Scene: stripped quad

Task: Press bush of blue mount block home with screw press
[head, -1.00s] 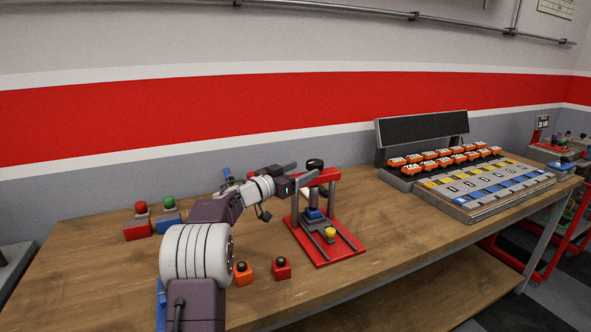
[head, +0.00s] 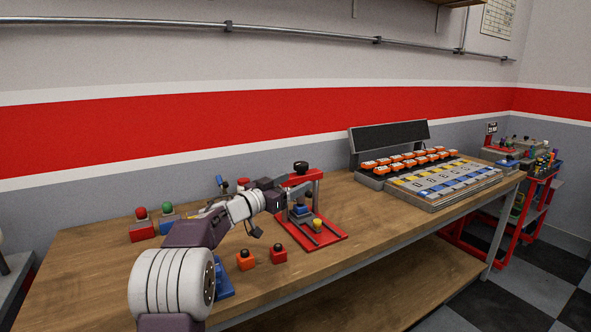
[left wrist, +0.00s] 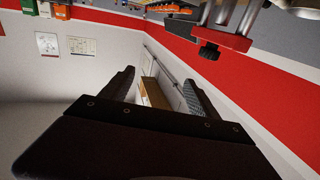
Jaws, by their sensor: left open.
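The red screw press (head: 331,233) stands on the wooden bench, with a black knob (head: 301,167) on top of its red crossbar. A blue mount block (head: 302,208) sits in the press under its spindle; the bush cannot be made out. A small yellow piece (head: 317,224) is at the front of the press base. My left gripper (head: 283,187) is open and empty, left of the press near crossbar height. In the left wrist view, the gripper's two fingers (left wrist: 157,90) are spread, and the press crossbar (left wrist: 222,38) shows upside down at upper right. My right gripper is not in view.
Orange (head: 245,261) and red (head: 278,255) blocks stand in front of the press. Red (head: 142,232) and blue (head: 168,225) blocks stand at back left. A rack of orange parts (head: 390,166) and a tray (head: 450,186) lie right. Bench between press and tray is clear.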

